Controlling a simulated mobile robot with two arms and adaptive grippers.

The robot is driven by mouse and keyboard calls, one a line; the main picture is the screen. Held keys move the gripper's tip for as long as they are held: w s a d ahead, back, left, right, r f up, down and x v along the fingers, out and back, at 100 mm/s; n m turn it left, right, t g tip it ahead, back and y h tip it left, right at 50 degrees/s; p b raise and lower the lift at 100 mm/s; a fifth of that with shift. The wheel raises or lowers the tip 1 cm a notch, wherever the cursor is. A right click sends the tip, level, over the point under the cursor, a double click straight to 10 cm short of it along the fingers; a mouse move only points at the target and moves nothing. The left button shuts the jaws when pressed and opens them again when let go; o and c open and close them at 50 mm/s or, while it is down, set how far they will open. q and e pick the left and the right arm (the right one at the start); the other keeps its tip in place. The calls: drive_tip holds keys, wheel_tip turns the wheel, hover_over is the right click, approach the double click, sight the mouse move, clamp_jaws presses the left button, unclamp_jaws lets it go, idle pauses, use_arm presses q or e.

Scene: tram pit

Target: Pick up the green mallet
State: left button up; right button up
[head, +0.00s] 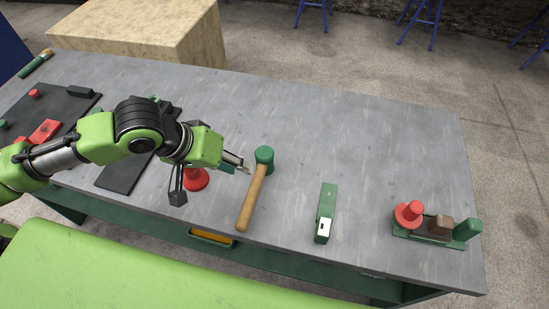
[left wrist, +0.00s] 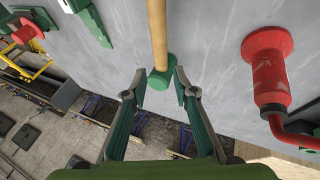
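The green mallet lies on the grey workbench, with a green head (head: 264,155) and a wooden handle (head: 252,198) towards the near edge. In the left wrist view, its head (left wrist: 160,78) appears between the fingertips, with the handle running up the picture. My left gripper (head: 244,168) is just left of the mallet head in the head view. Its fingers (left wrist: 159,84) are spread open and hold nothing; I cannot tell how far above the head they are. My right gripper is in neither view.
A red object (head: 196,180) stands close beside my left gripper, partly hidden by it; it looks large in the left wrist view (left wrist: 269,75). Right of the mallet are a green block (head: 326,206) and a green stand with a red knob (head: 408,213). Bench surface behind is clear.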

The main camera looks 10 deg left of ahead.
sight(256, 176)
use_arm(q)
drive_tip(key=x, duration=0.5)
drive_tip(key=shift+s+a+f, duration=0.1)
drive_tip(key=shift+a+f, duration=0.05)
drive_tip(key=shift+f, duration=0.5)
drive_tip(key=shift+w+d+f+p, duration=0.45)
drive_tip(key=shift+d+p, duration=0.15)
drive_tip(key=x, duration=0.3)
drive_tip(key=shift+w+f+p, duration=0.15)
drive_tip(key=shift+f+p, duration=0.05)
drive_tip(key=shift+p, duration=0.2)
drive_tip(key=shift+w+d+f, duration=0.1)
drive_tip(key=shift+d+f, duration=0.05)
drive_tip(key=shift+f, duration=0.05)
drive_tip(key=shift+c, duration=0.7)
clamp_jaws()
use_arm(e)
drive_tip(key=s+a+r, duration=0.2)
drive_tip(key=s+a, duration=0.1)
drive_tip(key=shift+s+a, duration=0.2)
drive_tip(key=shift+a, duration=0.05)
